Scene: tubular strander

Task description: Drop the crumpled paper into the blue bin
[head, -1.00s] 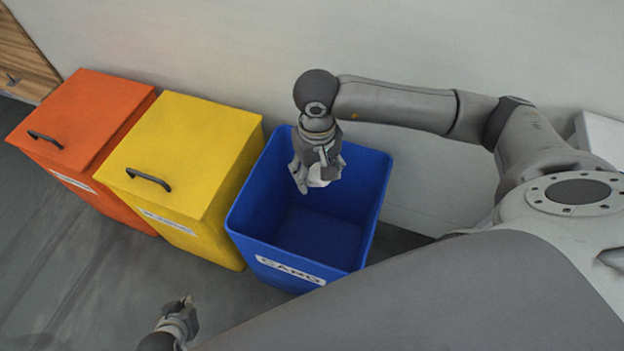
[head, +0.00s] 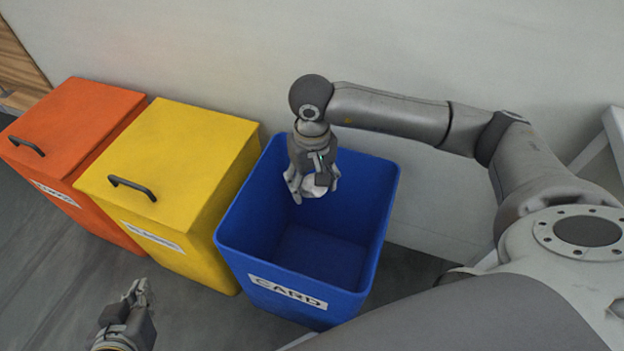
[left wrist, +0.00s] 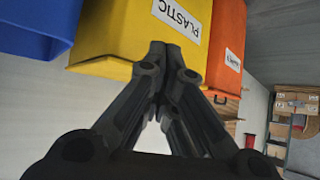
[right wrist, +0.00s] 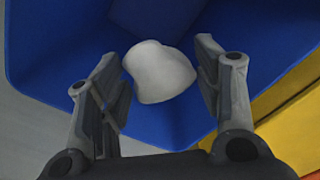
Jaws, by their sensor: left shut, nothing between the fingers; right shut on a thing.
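The blue bin (head: 307,285) stands open-topped on the floor with a "CARD" label on its front. My right gripper (head: 312,192) points down over the bin's mouth, near its back left side. It is shut on the white crumpled paper (head: 314,187). In the right wrist view the paper (right wrist: 160,72) sits between the two fingers, with the blue bin walls (right wrist: 60,55) behind it. My left gripper (head: 138,290) is low, in front of the yellow bin, apart from the bins. In the left wrist view its fingers (left wrist: 160,60) are together and empty.
A yellow bin (head: 170,155) with a closed lid and "PLASTIC" label stands left of the blue bin. An orange lidded bin (head: 75,115) stands further left. A pale wall (head: 240,50) runs behind them. Grey floor (head: 45,270) lies clear in front.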

